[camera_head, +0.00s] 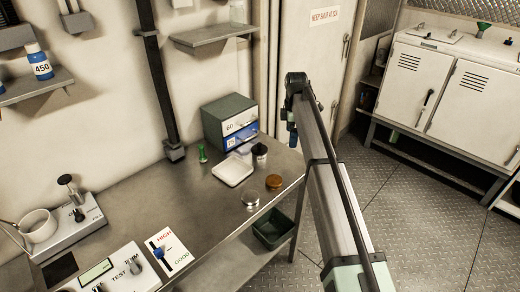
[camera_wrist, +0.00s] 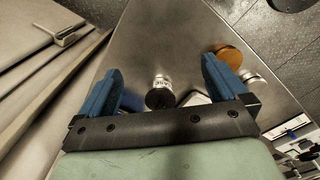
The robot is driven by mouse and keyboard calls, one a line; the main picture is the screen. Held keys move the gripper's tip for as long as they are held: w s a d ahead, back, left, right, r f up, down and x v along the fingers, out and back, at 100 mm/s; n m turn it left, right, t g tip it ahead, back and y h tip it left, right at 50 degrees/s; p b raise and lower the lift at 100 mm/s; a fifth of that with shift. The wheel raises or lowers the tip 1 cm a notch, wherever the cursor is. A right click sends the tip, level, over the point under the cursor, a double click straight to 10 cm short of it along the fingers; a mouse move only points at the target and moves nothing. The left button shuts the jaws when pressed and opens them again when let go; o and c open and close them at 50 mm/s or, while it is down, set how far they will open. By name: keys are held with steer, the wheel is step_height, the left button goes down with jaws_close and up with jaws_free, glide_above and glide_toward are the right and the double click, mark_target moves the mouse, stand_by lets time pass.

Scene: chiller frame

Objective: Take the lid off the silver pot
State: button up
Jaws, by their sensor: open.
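A small round silver pot (camera_head: 250,200) stands near the front edge of the steel bench. Its flat silver top looks closed, but the seam of the lid is too small to make out. It also shows in the wrist view (camera_wrist: 256,78), right of my right finger and partly hidden by it. My gripper (camera_wrist: 160,68) is open and empty, with its blue fingers spread wide. In the head view my gripper (camera_head: 292,135) hangs near the bench's far right end, beyond and to the right of the pot.
A brown-topped round pot (camera_head: 274,181) stands near the silver one. A black-topped jar (camera_head: 260,158), a white square tray (camera_head: 233,171) and a green piece (camera_head: 202,154) stand behind. A drawer box (camera_head: 228,120) is at the wall. A dark green bin (camera_head: 273,229) sits below the bench edge.

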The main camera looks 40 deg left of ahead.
mark_target(259, 147)
steer(key=s+a+r+n, duration=0.4)
steer(key=s+a+r, duration=0.25)
steer(key=a, duration=0.35)
step_height(259, 147, down, 13)
steer(key=shift+d+f, duration=0.1)
steer(key=shift+f, duration=0.05)
steer(key=shift+c, duration=0.3)
steer(key=c, duration=1)
